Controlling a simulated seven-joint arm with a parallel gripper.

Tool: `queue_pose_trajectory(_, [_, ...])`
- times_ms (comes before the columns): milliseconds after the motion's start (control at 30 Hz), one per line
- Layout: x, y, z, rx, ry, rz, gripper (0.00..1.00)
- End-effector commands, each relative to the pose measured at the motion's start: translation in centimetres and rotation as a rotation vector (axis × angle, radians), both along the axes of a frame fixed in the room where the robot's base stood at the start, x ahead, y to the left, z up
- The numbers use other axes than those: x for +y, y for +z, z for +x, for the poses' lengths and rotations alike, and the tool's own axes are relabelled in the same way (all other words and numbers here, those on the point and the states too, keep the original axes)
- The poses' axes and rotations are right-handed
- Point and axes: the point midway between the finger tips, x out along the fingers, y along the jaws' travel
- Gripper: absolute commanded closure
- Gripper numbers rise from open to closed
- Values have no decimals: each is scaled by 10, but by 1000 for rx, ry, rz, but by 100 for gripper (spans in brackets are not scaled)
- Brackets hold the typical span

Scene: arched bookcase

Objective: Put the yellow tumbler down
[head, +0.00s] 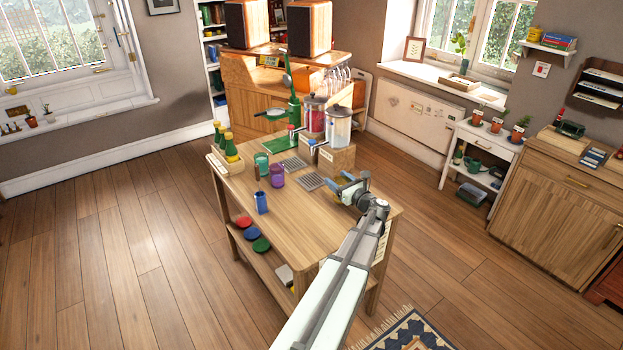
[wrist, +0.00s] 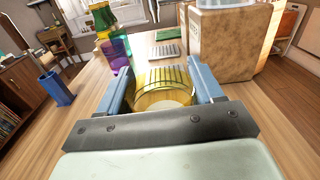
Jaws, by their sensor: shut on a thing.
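A metal drip grid (head: 312,182) lies near my gripper. Behind it is a clear drink dispenser (head: 337,128) on a block. The front table top is clear.

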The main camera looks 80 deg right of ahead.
Motion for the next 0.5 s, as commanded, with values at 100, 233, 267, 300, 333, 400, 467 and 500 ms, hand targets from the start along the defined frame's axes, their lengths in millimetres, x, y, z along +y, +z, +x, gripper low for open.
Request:
queue_pose_trajectory(100, [-9,1,11,1,15,-2,71])
queue_pose_trajectory(233, [-29,0,30,2,14,-3,71])
queue_pose_trajectory(267, [-34,0,34,2,13,-3,71])
queue_pose_trajectory(300, [-40,0,40,2,13,-3,71])
queue_pose_trajectory(333, [-44,0,45,2,14,-3,71])
queue_pose_trajectory(400, [-56,0,56,3,12,-3,71])
queue_pose_trajectory(467, [-64,0,65,3,13,-3,71])
queue_pose_trajectory(500, [-70,0,71,3,13,-3,71])
